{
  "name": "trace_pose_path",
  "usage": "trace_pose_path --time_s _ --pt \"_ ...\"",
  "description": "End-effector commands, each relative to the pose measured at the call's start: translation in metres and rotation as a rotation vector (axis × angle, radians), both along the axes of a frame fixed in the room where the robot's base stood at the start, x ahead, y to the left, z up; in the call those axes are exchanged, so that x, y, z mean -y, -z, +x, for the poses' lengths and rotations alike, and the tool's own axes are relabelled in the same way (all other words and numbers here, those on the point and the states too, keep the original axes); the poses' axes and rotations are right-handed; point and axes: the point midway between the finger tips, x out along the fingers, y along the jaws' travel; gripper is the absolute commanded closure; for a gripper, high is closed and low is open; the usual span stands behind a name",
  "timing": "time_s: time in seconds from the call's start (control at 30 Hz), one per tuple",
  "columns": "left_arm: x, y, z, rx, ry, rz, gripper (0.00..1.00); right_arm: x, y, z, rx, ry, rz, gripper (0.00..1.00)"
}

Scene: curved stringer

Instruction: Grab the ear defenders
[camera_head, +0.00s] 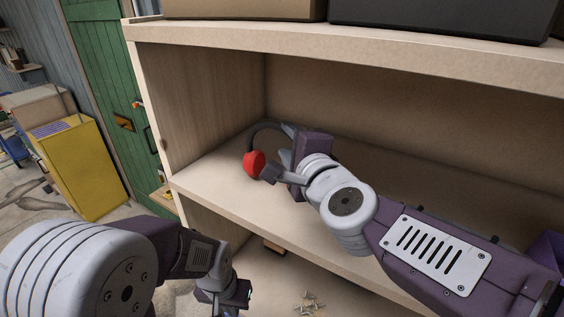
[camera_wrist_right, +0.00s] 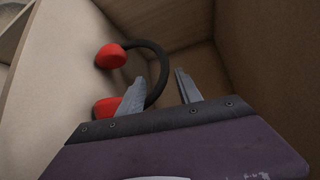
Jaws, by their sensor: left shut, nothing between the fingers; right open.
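The ear defenders, with red cups and a dark curved headband, rest on the shelf. In the head view one red cup (camera_head: 254,163) shows just left of my right gripper (camera_head: 276,152), which partly hides the rest. In the right wrist view both cups show, the farther one at the upper left (camera_wrist_right: 111,56), and the headband (camera_wrist_right: 160,66) arches to the right. My right gripper (camera_wrist_right: 158,88) is open, with its fingers near the headband and the nearer cup; I cannot tell whether they touch. My left gripper (camera_head: 240,296) is low, in front of the shelf, shut and empty.
The wooden shelf unit (camera_head: 215,182) encloses the ear defenders with a side wall on the left and a board above. Boxes (camera_head: 245,8) stand on top. Several small metal pieces (camera_head: 309,302) lie below. A yellow cabinet (camera_head: 82,165) and a green door (camera_head: 110,80) are at the left.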

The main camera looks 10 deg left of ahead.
Motion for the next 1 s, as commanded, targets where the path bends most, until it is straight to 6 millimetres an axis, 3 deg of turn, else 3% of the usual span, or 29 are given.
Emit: trace_pose_path --time_s 0.13,0.37,0.6,0.87,1.0 --pt "0.000 0.003 0.000 0.000 0.000 0.000 1.00 -0.010 0.005 0.022 -0.001 0.002 -0.002 0.58" --pt "0.000 0.003 0.000 0.000 0.000 0.000 1.00 -0.016 0.006 0.033 -0.002 0.002 -0.001 0.58" --pt "0.000 0.001 0.000 0.000 0.000 0.000 1.00 -0.033 0.012 0.070 -0.001 0.001 -0.002 0.58" --pt "0.000 0.001 0.000 0.000 0.000 0.000 1.00 -0.036 0.012 0.075 0.000 0.000 0.000 0.58" --pt "0.000 0.001 0.000 0.000 0.000 0.000 1.00 -0.036 0.012 0.075 0.000 0.000 0.000 0.92"
